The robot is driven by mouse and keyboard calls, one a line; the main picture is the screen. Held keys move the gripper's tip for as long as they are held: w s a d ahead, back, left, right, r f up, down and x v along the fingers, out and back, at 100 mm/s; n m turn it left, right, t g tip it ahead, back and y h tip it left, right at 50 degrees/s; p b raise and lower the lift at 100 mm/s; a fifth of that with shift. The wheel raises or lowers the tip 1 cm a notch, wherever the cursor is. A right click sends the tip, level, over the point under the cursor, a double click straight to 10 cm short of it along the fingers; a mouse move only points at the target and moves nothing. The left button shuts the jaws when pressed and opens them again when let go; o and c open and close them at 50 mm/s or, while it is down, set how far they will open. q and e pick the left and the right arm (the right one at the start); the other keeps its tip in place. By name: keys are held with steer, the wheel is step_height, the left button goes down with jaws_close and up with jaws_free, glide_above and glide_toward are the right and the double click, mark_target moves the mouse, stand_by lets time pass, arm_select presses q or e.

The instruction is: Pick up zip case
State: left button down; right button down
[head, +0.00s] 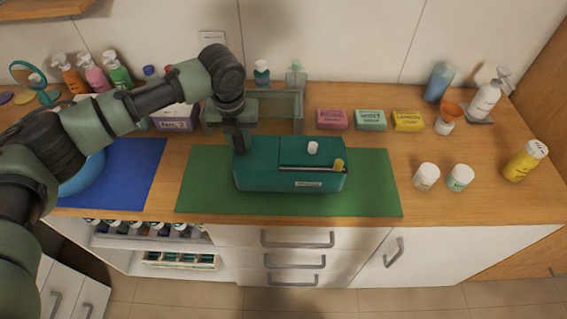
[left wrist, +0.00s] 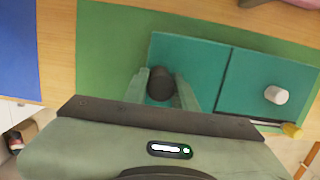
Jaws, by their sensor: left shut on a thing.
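The zip case (head: 265,178) is a teal box with a small label on its front, lying on a green mat (head: 375,195). A white knob (head: 312,147) stands on its top and a yellow tab (head: 338,165) sits at the right end of a dark slot. My left gripper (head: 241,150) reaches down to the left end of the case. In the left wrist view the left gripper (left wrist: 161,88) is shut on a dark round knob (left wrist: 160,82) on the teal top (left wrist: 205,62). The case appears to rest on the mat. My right gripper is out of view.
A blue mat (head: 130,170) with a blue bowl (head: 85,178) lies to the left. Pink, mint and yellow boxes (head: 370,120) stand behind, right of a greenish stand (head: 290,110). Two white jars (head: 427,177) and a yellow bottle (head: 525,161) stand right. The counter's front edge is near.

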arm_select(q)
steer(key=shift+r, duration=0.2)
steer(key=shift+w+r, duration=0.1)
steer(key=shift+r, duration=0.1)
step_height(320, 180, up, 19)
steer(key=b, duration=0.4)
steer(key=shift+r, duration=0.15)
steer(key=shift+b, duration=0.3)
steer(key=shift+f+b, duration=1.15)
steer(key=shift+f, duration=8.85)
